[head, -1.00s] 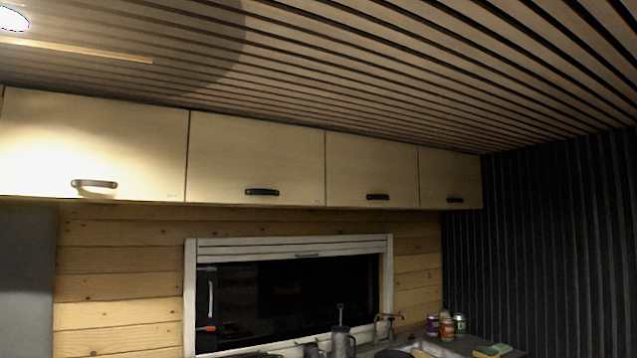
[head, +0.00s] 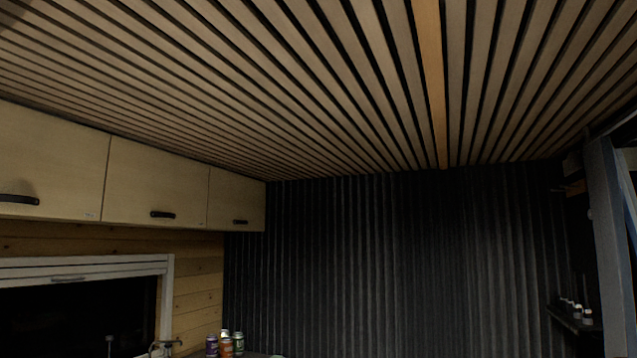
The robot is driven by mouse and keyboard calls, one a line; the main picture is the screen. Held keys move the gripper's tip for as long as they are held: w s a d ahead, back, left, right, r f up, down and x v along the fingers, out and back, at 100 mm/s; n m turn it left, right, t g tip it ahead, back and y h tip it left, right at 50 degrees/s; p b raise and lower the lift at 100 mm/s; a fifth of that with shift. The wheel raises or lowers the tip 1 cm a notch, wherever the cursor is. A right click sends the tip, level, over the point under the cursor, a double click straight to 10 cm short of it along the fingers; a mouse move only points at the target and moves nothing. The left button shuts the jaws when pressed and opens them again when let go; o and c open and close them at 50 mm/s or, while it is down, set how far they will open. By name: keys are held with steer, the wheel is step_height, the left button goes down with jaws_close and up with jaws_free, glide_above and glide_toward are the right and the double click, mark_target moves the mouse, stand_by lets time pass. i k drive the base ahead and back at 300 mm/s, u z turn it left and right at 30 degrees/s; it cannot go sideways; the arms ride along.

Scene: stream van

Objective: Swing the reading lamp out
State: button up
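I do not make out a reading lamp in the head view. My gripper is not in view either. The view takes in the slatted ceiling (head: 300,90), the dark ribbed wall (head: 390,270) and part of the kitchen side.
Pale overhead cupboards (head: 158,180) with dark handles run along the left, above a white-framed window (head: 168,290). Several cans (head: 226,344) and a tap (head: 165,347) show at the bottom. At right are a small shelf with bottles (head: 576,312) and a grey upright post (head: 608,240).

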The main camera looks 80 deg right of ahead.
mark_target(575, 161)
steer(key=z, duration=1.4)
steer(key=k, duration=0.1)
steer(key=z, duration=2.8)
